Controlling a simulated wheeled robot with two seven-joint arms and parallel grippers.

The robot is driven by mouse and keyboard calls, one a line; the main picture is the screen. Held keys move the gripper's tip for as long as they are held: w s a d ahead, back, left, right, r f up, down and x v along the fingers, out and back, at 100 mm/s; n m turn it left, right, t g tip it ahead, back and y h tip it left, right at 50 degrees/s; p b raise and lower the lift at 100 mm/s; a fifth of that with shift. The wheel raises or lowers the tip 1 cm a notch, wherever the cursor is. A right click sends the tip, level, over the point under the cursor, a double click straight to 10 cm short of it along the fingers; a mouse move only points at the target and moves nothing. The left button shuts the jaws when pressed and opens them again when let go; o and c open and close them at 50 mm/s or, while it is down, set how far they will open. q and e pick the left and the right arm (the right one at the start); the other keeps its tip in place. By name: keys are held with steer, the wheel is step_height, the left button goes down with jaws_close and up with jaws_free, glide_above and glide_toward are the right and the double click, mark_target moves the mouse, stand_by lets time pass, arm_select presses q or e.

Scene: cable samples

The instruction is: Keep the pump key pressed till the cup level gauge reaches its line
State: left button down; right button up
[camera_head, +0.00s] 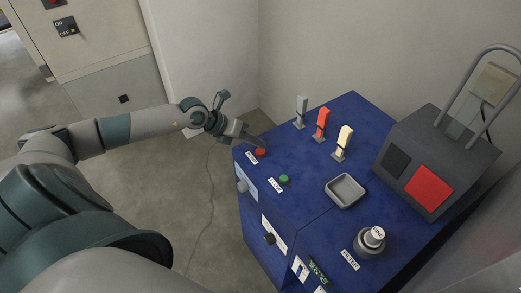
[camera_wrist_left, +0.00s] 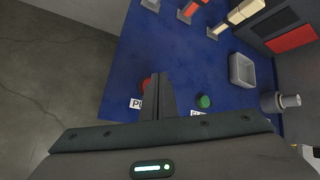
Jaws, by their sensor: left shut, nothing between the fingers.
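The red pump key (camera_head: 260,152) is on the near left corner of the blue bench top, with a label beside it. In the left wrist view the red key (camera_wrist_left: 146,86) is partly hidden behind my fingers, and its label reads "PU". My left gripper (camera_head: 262,141) is shut and empty, its tips close above the red key. In the left wrist view the shut fingers (camera_wrist_left: 159,78) overlap the key's right side. I cannot tell whether they touch it. I cannot make out a cup level gauge or its line. My right gripper is not in view.
A green key (camera_head: 284,179) sits close by on the blue bench (camera_head: 300,214). A grey tray (camera_head: 331,196), a round metal knob (camera_head: 371,241) and several upright levers, one red (camera_head: 322,123), stand further right. A dark box with a red panel (camera_head: 429,187) is at right.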

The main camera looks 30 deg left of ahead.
mark_target(257, 152)
arm_select(q)
steer(key=shift+r+p, duration=1.9)
steer(key=shift+r, duration=0.6)
